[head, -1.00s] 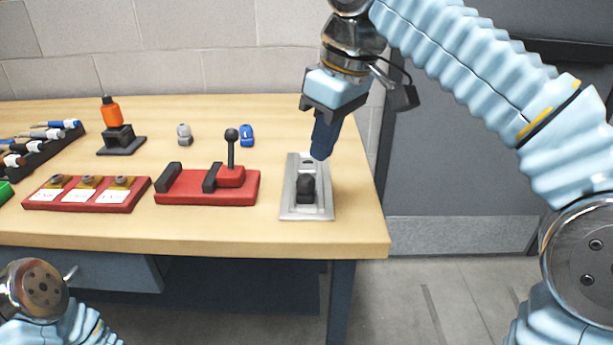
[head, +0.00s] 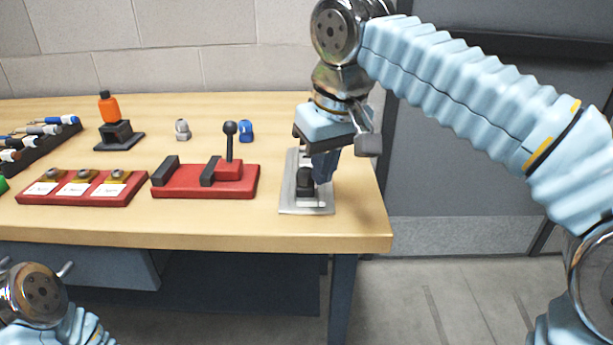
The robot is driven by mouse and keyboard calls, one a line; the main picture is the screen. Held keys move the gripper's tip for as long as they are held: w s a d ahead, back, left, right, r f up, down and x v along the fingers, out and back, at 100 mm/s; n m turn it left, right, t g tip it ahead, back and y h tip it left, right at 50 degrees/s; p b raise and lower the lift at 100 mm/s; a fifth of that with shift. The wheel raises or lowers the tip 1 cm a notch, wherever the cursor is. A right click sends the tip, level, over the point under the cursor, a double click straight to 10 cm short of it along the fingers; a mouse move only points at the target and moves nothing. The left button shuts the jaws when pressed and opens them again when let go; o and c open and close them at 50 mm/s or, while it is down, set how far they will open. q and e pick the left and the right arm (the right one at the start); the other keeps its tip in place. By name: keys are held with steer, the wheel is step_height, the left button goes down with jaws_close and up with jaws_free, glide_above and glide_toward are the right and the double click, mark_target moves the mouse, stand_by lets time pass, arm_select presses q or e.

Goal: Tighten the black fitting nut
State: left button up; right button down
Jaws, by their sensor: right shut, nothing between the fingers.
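A dark block (head: 305,181) stands on a light grey metal plate (head: 306,209) near the right end of the bench; it is the black part nearest my gripper, but I cannot tell whether it is the fitting nut. My right gripper (head: 322,177) points down over the plate, its dark blue fingers shut and empty. The fingertips are just behind and right of the dark block; I cannot tell whether they touch it. The gripper hides the back of the plate. Only part of my left arm shows at lower left, without its gripper.
Left of the plate is a red base (head: 205,188) with an upright black lever (head: 230,142). Farther left are a red labelled panel (head: 80,193), an orange-topped black stand (head: 119,132) and a dark rack (head: 40,147). Small grey (head: 182,130) and blue (head: 246,131) pieces lie behind.

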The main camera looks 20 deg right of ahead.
steer(key=shift+w+a+p, duration=0.15)
steer(key=shift+w+p, duration=0.1)
steer(key=shift+p, duration=0.05)
stand_by(0.6)
steer(key=shift+s+a, duration=0.1)
steer(key=shift+a, duration=0.05)
stand_by(0.4)
steer(key=shift+s+a+p, duration=0.1)
steer(key=shift+a+p, duration=0.35)
steer(key=shift+p, duration=0.45)
steer(key=shift+a, duration=0.3)
steer(key=shift+s, duration=0.1)
steer(key=shift+s, duration=0.3)
step_height(320, 180, up, 6)
